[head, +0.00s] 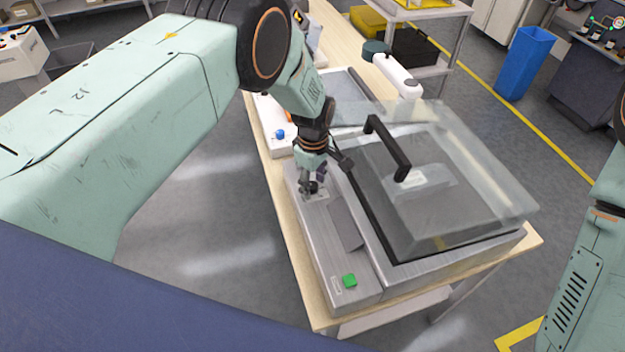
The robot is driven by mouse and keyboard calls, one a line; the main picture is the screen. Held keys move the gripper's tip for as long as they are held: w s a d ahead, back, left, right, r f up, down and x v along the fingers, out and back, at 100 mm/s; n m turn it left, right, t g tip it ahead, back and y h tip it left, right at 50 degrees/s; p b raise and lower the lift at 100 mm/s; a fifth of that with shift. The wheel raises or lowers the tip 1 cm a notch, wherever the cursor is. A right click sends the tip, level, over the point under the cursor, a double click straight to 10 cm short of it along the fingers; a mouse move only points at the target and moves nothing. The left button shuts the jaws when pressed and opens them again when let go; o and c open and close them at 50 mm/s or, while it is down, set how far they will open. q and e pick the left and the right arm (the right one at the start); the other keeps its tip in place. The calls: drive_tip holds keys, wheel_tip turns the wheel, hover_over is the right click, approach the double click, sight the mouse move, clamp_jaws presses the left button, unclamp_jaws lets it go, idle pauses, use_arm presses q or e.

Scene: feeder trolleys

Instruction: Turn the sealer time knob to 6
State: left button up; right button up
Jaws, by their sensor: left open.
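The sealer (372,262) is a grey metal box with a clear lid (460,175) and a black lid handle (388,148). Its control strip runs along the left side, with a green button (349,280) at the near end. My left gripper (311,190) points down at the far end of this strip, over a small light plate. The time knob is not clearly seen; the gripper covers that spot. I cannot tell whether the fingers touch anything. My left gripper is open. On the right only part of my right arm shows, and its gripper is out of view.
The sealer stands on a wooden-topped table (300,268). Behind the gripper is a white device with a blue knob (279,134). A white cylinder (398,75) lies farther back. A blue bin (525,62) stands on the floor at the right back.

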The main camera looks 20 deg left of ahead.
use_arm(q)
drive_tip(key=shift+r, duration=0.1)
drive_tip(key=shift+s+r, duration=0.15)
drive_tip(key=shift+s, duration=0.1)
drive_tip(key=shift+c, duration=1.4)
drive_tip(key=shift+a, duration=0.15)
drive_tip(key=shift+c, duration=1.4)
drive_tip(key=shift+w+f, duration=0.15)
drive_tip(key=shift+f, duration=0.05)
drive_tip(key=c, duration=0.3)
clamp_jaws()
